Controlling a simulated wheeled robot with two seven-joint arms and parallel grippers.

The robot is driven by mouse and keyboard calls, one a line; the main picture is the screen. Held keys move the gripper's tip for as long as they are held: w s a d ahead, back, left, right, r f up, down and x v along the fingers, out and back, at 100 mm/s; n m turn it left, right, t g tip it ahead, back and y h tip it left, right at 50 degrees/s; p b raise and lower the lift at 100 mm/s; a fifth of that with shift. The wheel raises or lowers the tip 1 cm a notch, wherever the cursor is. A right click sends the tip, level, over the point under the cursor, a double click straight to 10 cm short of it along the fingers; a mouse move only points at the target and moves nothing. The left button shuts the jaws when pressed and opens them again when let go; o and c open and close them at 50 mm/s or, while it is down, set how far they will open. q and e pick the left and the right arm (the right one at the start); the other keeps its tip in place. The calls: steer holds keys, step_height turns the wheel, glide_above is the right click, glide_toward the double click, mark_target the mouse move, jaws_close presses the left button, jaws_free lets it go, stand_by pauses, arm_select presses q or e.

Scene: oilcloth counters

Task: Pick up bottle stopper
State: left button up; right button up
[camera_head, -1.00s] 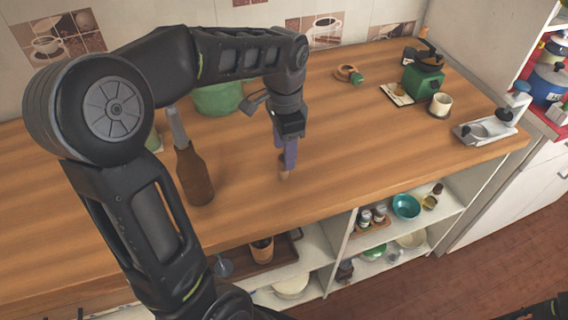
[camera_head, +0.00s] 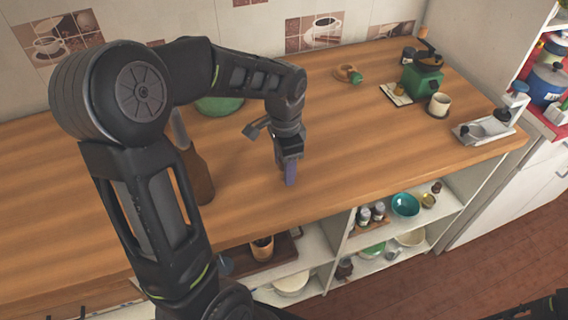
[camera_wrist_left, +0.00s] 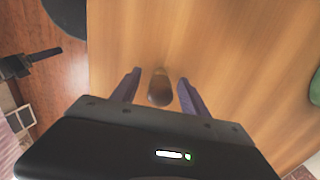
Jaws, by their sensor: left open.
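The bottle stopper (camera_wrist_left: 159,90) is a small brown, rounded piece on the wooden counter. In the left wrist view it stands between the two purple fingers of my left gripper (camera_wrist_left: 159,77), with a gap on each side. The gripper is open and touches neither side of it. In the head view my left gripper (camera_head: 290,181) points down at the counter near its front edge, and its fingers hide the stopper.
A brown bottle-shaped thing (camera_head: 197,176) stands left of the gripper, partly behind my arm. A green bowl (camera_head: 220,104) is behind. The counter (camera_head: 350,140) between is clear.

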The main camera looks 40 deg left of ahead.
stand_by(0.4)
arm_select(q)
jaws_close()
stand_by(0.4)
